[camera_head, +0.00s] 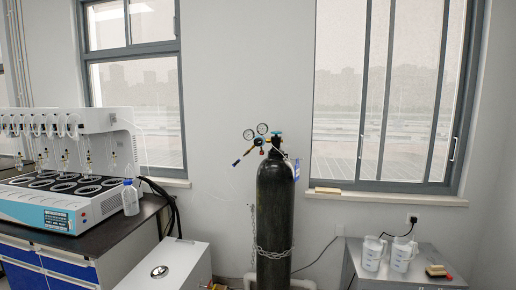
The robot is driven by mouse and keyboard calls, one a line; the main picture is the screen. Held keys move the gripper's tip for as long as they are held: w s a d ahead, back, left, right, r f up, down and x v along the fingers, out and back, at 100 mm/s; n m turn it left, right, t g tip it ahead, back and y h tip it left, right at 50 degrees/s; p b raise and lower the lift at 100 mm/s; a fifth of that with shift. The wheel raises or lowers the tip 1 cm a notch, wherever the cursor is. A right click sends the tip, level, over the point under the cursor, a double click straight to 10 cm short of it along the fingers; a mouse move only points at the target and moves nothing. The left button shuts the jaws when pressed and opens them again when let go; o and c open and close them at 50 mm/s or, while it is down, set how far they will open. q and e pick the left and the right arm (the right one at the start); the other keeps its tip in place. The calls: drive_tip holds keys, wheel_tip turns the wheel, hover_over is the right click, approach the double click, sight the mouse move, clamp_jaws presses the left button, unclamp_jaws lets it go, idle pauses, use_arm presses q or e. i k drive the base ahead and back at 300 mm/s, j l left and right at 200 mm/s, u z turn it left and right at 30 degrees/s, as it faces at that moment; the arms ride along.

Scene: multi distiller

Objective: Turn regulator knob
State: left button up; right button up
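A tall black gas cylinder (274,215) stands upright against the wall in the middle of the view, with a chain around its lower part. A brass regulator (266,141) with two round gauges sits at its top. The regulator knob (243,157) seems to be the dark-blue handle that sticks out to the lower left. It is small in the view, so its exact turn position cannot be told. Neither my left nor my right gripper is in view, and nothing touches the regulator.
At left, a bench (105,248) carries a white multi-distiller (60,172) and a wash bottle (130,198). A white box (168,266) stands left of the cylinder. At right, a grey metal cabinet (350,262) holds two beakers (373,253). Wall lies behind the cylinder.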

sight(258, 142)
drive_tip(key=u, duration=0.3)
drive_tip(key=i+l+u, duration=0.2)
drive_tip(key=i+u, duration=0.3)
drive_tip(key=i+l+u, duration=0.5)
drive_tip(key=i+j, duration=0.05)
drive_tip(key=j, duration=0.05)
